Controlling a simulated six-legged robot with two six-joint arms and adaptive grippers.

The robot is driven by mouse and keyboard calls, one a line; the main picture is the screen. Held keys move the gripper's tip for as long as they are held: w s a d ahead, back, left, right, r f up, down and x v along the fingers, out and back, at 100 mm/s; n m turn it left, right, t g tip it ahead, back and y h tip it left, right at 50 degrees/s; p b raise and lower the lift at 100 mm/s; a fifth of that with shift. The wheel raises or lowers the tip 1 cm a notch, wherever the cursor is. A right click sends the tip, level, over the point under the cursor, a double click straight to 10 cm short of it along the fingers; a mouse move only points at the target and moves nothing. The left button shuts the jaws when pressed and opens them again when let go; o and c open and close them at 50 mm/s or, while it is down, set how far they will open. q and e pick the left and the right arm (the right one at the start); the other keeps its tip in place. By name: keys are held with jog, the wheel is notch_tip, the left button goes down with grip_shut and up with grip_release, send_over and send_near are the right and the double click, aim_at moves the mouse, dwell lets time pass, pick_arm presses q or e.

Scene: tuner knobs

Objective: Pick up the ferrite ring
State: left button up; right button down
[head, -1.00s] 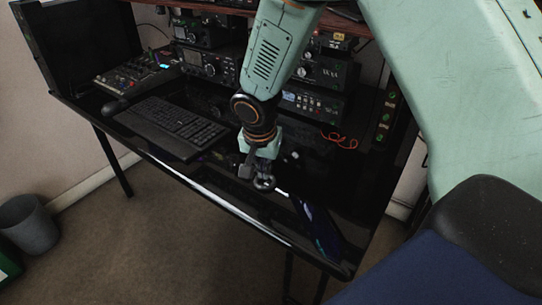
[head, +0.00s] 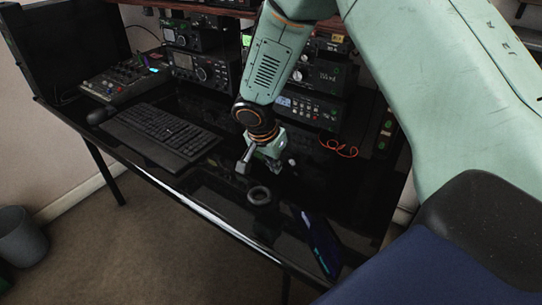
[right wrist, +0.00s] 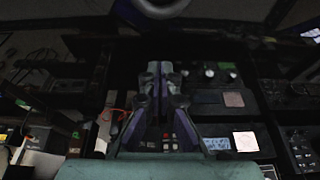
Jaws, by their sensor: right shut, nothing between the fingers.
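The ferrite ring (head: 259,195) is a dark grey ring on the glossy black desk, near its front edge. In the right wrist view, part of a grey ring (right wrist: 163,8) shows at the top edge, cut off by the frame. My right gripper (head: 262,165) is just behind the ring in the head view, apart from it in the picture. Its fingers (right wrist: 160,72) are together in the right wrist view, with nothing between them. How high they are above the desk is hard to tell. My left gripper is in neither view.
A keyboard (head: 162,135) lies to the left on the desk, and a dark phone-like slab (head: 322,243) lies to the right of the ring. Radio units (head: 307,110) stand along the back. An orange cable (head: 340,148) lies at the right. Desk around the ring is clear.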

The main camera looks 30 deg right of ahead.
aim_at(270, 186)
jog(key=x, duration=0.3)
jog(key=shift+w+a+f, duration=0.1)
jog(key=shift+f, duration=0.15)
jog(key=a, duration=0.1)
jog(key=s+a, duration=0.1)
jog(key=a, duration=0.1)
jog(key=shift+s+a+r, duration=0.25)
jog(key=shift+s+r, duration=0.1)
jog(key=shift+r, duration=0.05)
jog(key=shift+w+f, duration=0.15)
jog(key=shift+f, duration=0.05)
jog(key=shift+r, duration=0.1)
